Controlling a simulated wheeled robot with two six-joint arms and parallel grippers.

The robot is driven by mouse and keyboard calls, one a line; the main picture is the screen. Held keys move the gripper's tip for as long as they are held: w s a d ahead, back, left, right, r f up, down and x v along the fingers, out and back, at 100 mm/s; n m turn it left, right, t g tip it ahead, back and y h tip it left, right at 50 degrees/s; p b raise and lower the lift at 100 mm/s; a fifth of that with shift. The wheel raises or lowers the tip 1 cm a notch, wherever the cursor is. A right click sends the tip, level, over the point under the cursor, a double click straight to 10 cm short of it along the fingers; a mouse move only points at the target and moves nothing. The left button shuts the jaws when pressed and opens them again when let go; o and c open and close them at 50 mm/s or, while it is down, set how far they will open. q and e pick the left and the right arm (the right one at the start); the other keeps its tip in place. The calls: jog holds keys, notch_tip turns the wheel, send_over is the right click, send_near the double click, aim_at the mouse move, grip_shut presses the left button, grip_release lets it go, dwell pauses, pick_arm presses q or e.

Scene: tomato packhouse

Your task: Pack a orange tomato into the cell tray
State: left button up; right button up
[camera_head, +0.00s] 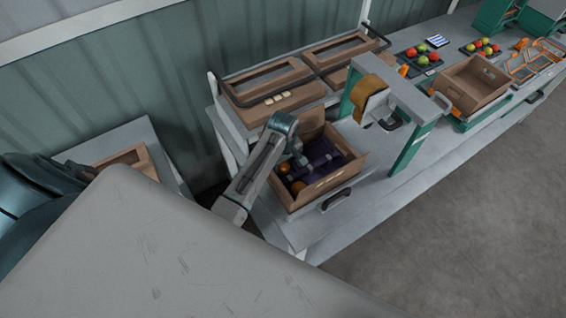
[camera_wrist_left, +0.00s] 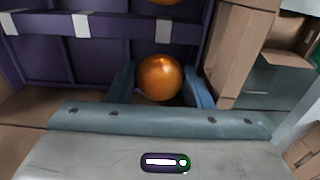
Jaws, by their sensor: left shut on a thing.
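A purple cell tray (camera_head: 322,151) lies inside a brown cardboard box on the bench; its dark dividers with pale clips also show in the wrist view (camera_wrist_left: 125,27). My left gripper (camera_head: 290,160) reaches down into the box's left side. In the wrist view its blue fingers (camera_wrist_left: 160,84) are shut on an orange tomato (camera_wrist_left: 160,76), one finger on each side. This tomato is in front of a divider; I cannot tell whether it touches the tray floor. A second orange tomato (camera_head: 298,187) sits near the box's front; one also shows at the wrist view's top edge (camera_wrist_left: 163,2). My right gripper is not in view.
The box's cardboard wall (camera_wrist_left: 236,50) is close to my right finger in the wrist view. A green and grey frame (camera_head: 411,147) stands right of the box. An empty brown box (camera_head: 488,99) and plates of tomatoes are farther right along the bench.

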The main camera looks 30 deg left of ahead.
pick_arm(q)
jog(key=o, duration=0.8)
jog(key=c, duration=0.3)
jog(key=shift+r, duration=3)
